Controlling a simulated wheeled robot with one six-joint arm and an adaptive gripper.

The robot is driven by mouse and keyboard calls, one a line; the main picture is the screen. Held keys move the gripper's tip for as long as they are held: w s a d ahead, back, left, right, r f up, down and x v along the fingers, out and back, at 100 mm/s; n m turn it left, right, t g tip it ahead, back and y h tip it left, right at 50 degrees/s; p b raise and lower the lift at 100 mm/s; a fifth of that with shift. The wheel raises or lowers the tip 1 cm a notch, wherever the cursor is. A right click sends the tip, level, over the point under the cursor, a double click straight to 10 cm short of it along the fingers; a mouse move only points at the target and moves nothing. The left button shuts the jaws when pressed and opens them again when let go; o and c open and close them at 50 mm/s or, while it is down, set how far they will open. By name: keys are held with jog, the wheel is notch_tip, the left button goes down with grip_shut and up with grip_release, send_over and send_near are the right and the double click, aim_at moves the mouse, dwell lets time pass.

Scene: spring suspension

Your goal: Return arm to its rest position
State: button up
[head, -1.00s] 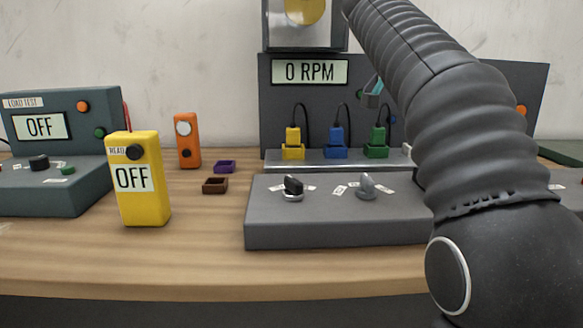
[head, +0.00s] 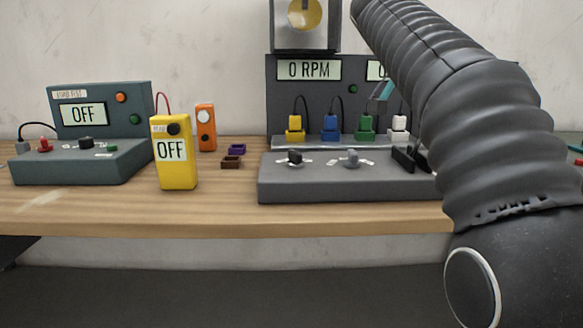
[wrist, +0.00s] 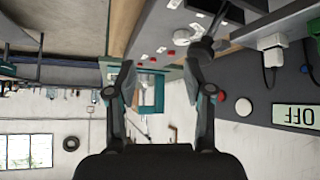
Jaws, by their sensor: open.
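My arm (head: 485,140) is a thick black ribbed link that fills the right side of the head view, rising from lower right to the top. It hides part of the grey machine behind it. My gripper (wrist: 160,82) shows in the wrist view with its two fingers spread apart and nothing between them. In the head view most of the gripper is hidden by the arm; only a small teal piece shows beside it. The wrist view looks sideways and upside down along the bench toward the room.
A wooden bench (head: 330,217) runs across the head view. On it stand a grey control box (head: 340,186), several coloured plugs, a yellow meter (head: 175,160) reading OFF, an orange meter (head: 205,130) and a load test unit (head: 85,165). The floor (head: 220,295) in front is clear.

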jog(key=s+a+f+n+y, duration=0.2)
jog(key=s+a+f+n, duration=0.1)
jog(key=s+f, duration=0.5)
jog(key=s+a+f+n+t+y, duration=0.1)
jog(key=s+a+f+n+y, duration=0.2)
jog(key=s+f, duration=0.5)
jog(key=s+a+f+n+t+y, duration=0.1)
jog(key=s+a+f+n+y, duration=0.2)
jog(key=s+f, duration=0.6)
notch_tip(320, 180, down, 8)
jog(key=a+n, duration=0.2)
jog(key=n, duration=0.1)
jog(key=shift+f+n, duration=0.25)
jog(key=shift+n, duration=0.15)
